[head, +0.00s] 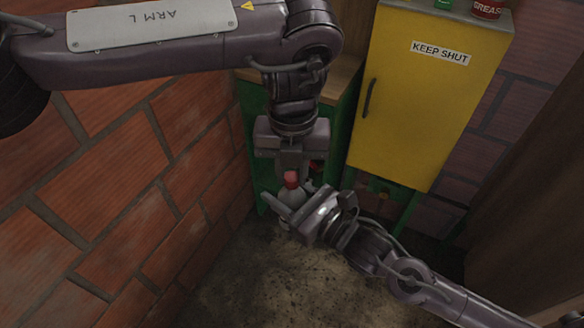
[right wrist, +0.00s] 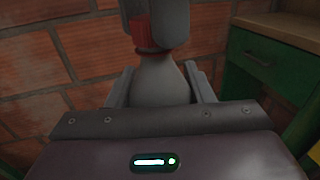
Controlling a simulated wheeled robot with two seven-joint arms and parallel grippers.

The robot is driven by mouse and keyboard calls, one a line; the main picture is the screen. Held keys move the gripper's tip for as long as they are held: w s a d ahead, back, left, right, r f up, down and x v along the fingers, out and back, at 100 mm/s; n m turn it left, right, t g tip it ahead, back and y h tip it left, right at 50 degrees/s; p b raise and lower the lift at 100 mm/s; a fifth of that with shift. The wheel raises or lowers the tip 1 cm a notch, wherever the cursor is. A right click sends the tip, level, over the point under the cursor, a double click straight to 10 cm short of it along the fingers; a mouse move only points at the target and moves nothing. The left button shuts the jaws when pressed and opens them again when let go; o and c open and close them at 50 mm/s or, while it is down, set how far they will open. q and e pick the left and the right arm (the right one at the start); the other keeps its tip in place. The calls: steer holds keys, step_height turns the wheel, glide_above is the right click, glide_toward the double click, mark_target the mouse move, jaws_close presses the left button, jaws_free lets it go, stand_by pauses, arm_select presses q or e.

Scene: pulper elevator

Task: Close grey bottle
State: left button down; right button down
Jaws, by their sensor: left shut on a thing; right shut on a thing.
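The grey bottle (head: 287,197) stands upright between the fingers of my right gripper (head: 294,207), which is shut on its body. The bottle's sloping shoulder (right wrist: 161,82) shows in the right wrist view between the two fingers (right wrist: 160,88). A red cap (head: 291,179) is at the bottle's top, and it shows in the right wrist view (right wrist: 144,34) too. My left gripper (head: 292,168) comes down from above and is shut on the cap. Its grey fingers hide part of the cap. I cannot tell how firmly the cap sits on the neck.
A yellow cabinet (head: 425,95) marked KEEP SHUT stands to the right, with cans on top. A green unit with a wooden top (head: 343,80) is behind my left gripper. A brick wall (head: 110,190) is close on the left. The dirty floor (head: 290,285) in front is clear.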

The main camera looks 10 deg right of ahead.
arm_select(q)
steer(key=m, duration=0.4)
steer(key=shift+m, duration=0.3)
steer(key=m, duration=1.1)
steer(key=c, duration=1.1)
jaws_free()
step_height(320, 180, up, 12)
steer(key=shift+f, duration=0.1)
steer(key=shift+d, duration=0.1)
